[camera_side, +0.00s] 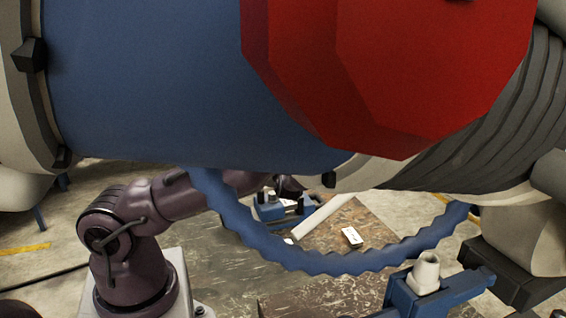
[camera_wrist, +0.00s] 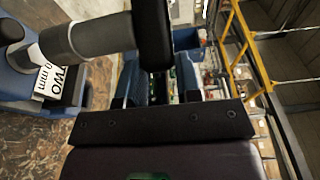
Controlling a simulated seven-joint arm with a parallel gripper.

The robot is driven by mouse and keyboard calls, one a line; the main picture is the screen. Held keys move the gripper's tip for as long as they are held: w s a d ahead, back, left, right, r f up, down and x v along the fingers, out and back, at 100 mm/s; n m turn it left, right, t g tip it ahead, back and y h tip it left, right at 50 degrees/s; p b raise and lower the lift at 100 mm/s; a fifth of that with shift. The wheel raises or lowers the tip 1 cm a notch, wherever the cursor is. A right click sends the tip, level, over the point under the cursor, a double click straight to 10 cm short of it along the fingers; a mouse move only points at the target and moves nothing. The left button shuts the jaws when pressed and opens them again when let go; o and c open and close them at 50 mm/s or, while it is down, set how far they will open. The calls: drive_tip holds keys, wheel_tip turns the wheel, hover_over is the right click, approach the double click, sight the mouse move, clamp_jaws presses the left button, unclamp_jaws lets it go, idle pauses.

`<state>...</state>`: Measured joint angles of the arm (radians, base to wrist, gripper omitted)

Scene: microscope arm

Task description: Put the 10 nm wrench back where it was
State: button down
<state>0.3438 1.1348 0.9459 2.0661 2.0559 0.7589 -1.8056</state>
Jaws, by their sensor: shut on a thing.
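In the wrist view, my gripper (camera_wrist: 158,78) has a finger on each side of a dark upright bar, and it is shut on this. The bar joins a grey round shaft (camera_wrist: 95,36) that runs left; together they look like the wrench (camera_wrist: 152,35). In the side view, the blue microscope body hides most of my gripper.
In the side view, the large blue body (camera_side: 180,80) with a red part (camera_side: 400,70) hangs over the work. A wavy blue ring (camera_side: 300,258) curves below it. Another blue stand (camera_side: 440,290) is front right. The wrist view shows yellow rails (camera_wrist: 245,50) at right.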

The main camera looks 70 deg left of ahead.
drive_tip(key=shift+r, duration=0.65)
